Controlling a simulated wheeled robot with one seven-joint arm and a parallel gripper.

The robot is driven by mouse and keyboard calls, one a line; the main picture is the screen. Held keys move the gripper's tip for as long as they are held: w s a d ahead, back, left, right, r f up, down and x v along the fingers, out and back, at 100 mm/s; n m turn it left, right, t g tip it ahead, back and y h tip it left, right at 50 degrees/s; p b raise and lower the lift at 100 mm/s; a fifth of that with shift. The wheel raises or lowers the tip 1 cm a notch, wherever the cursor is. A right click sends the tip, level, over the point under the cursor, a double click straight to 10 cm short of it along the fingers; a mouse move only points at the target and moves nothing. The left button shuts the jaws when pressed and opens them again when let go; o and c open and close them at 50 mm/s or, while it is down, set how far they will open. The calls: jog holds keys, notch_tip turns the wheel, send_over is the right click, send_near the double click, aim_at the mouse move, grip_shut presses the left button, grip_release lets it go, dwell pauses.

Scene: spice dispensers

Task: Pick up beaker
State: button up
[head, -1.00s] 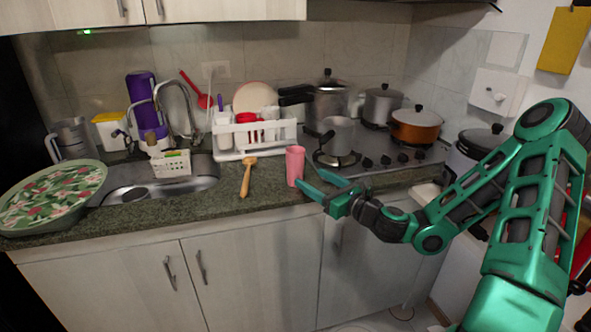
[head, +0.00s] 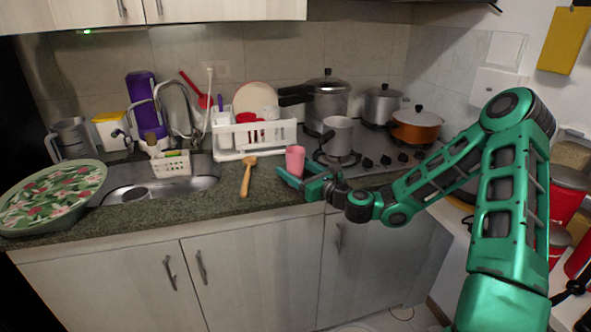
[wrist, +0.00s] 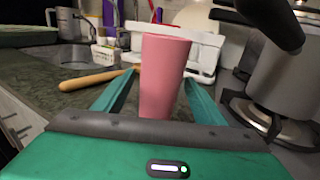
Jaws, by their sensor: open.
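The beaker is a pink cup (head: 295,157) standing upright on the dark green counter (head: 215,204), left of the stove. My gripper (head: 292,175) is at the cup from its right and front, low near the counter, and hides the cup's lower part in the head view. In the wrist view the cup (wrist: 164,75) stands between my two green fingers (wrist: 155,97), which are spread open with one on each side. A gap shows beside the left finger; the right finger is close to the cup. The cup's base is hidden behind the gripper body.
A wooden spoon (head: 247,176) lies left of the cup. A grey pot (head: 338,137) on the stove (head: 385,152) stands close at the right. A white dish rack (head: 228,140) is behind. The sink (head: 125,186) is further left.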

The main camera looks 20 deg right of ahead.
jog(key=c, duration=1.2)
jog(key=shift+r, duration=0.1)
